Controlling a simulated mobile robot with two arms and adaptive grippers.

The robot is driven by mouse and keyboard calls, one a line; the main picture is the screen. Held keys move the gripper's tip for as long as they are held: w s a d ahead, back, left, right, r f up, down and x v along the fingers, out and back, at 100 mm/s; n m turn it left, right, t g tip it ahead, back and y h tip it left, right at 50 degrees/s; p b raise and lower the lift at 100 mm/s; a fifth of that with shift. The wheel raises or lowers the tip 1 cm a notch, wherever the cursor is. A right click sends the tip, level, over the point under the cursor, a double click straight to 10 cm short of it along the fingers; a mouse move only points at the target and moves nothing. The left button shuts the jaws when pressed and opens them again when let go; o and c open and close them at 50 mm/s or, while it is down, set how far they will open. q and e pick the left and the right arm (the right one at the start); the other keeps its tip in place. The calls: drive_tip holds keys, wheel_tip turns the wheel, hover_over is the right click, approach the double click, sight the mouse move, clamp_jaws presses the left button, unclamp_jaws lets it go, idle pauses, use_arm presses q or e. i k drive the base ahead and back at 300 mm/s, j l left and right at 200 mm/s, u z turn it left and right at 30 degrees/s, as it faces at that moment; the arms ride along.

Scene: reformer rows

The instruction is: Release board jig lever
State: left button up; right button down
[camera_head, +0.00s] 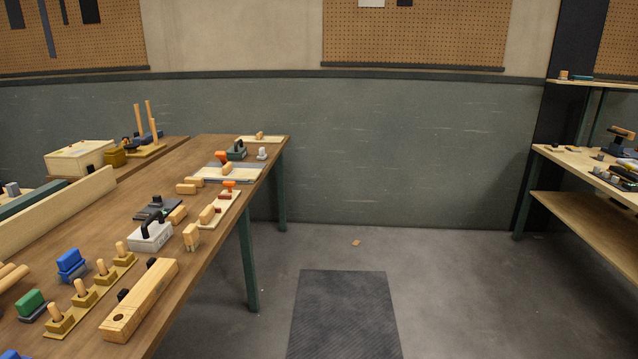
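Neither of my grippers is in view. A long wooden workbench (178,175) runs along the left side with jigs on it. Near its far end lies a pale flat board (247,176) with an orange-topped lever or clamp (221,157) at its back edge and a small wooden block on it. Closer, a narrow pale strip (213,215) carries another orange handle (229,185) and a wooden block (207,214). I cannot tell which of these is the board jig lever, nor whether either lever is closed.
A grey-white box with a black handle (150,235), a long wooden block (140,300) and a row of wooden pegs (83,292) stand nearer on the bench. A shelf table (590,168) is at right. The floor between is open, with a dark mat (344,315) and a small scrap (356,243).

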sight(222, 154)
drive_tip(key=i+l, duration=0.1)
drive_tip(key=i, duration=1.9)
drive_tip(key=i+u, duration=0.5)
drive_tip(key=i+l+u, duration=0.3)
drive_tip(key=i+u, duration=0.2)
drive_tip(key=i+l+u, duration=0.75)
drive_tip(key=l+u, duration=0.2)
drive_tip(key=i+l+u, duration=0.25)
drive_tip(key=l+u, duration=0.25)
drive_tip(key=l, duration=0.2)
drive_tip(key=i+l+u, duration=0.1)
drive_tip(key=l+u, duration=0.4)
drive_tip(key=l, duration=0.2)
